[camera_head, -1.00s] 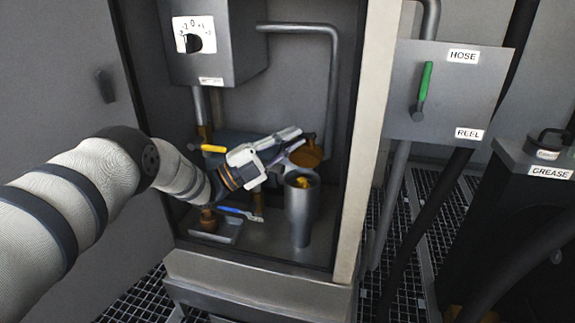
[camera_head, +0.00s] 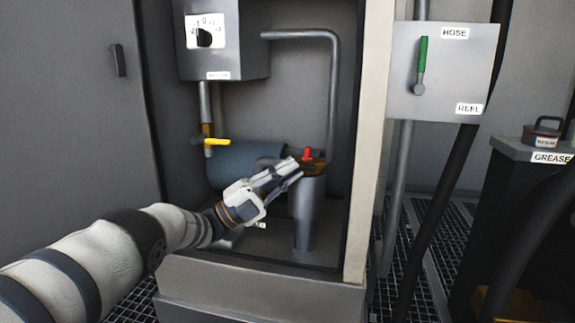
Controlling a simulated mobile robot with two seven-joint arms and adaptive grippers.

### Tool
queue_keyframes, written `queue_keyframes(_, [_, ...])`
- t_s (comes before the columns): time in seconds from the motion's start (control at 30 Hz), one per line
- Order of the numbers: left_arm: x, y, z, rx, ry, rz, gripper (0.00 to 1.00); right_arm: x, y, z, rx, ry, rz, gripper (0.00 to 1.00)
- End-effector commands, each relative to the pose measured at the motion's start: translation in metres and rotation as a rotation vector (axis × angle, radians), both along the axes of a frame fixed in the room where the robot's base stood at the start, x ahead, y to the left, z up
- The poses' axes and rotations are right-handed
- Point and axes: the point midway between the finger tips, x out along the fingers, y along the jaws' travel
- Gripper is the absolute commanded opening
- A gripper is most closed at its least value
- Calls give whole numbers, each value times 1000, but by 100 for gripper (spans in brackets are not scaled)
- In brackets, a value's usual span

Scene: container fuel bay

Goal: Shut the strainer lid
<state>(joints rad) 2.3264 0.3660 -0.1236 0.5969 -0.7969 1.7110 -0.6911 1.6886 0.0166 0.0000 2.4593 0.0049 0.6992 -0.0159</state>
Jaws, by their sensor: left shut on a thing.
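The strainer is an upright grey metal cylinder (camera_head: 305,220) standing in the open cabinet. Its brown, copper-coloured lid (camera_head: 317,169) lies over the top of the cylinder, with a red knob (camera_head: 308,153) pointing up. I cannot tell whether the lid sits fully flush, as my gripper hides its left side. My left gripper (camera_head: 296,170) reaches in from the left, its fingers shut at the lid's near left edge. The strainer's mouth is hidden. My right gripper is not in view.
A blue-grey cylinder (camera_head: 228,165) lies behind my gripper, below a yellow valve handle (camera_head: 212,141). A grey dial box (camera_head: 222,60) hangs above. The cabinet's pale right post (camera_head: 372,150) stands close to the strainer. A hose-reel panel (camera_head: 445,75) is farther right.

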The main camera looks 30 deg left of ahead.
Motion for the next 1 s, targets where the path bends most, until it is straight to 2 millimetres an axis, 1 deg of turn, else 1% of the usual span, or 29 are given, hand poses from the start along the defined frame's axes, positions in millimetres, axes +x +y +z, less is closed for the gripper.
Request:
queue_keyframes(0.03, [4, -1, -12, 3, 28, 9, 0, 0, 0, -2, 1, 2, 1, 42])
queue_keyframes(0.3, [5, -2, -23, 3, 25, 8, 0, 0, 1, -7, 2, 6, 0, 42])
queue_keyframes(0.9, [6, -4, -24, 5, 21, 4, 0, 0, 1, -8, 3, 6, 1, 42])
queue_keyframes(0.93, [6, -4, -24, 5, 21, 4, 14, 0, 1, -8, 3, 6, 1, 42])
queue_keyframes(1.0, [6, -3, -24, 6, 20, 5, 28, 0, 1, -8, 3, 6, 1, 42])
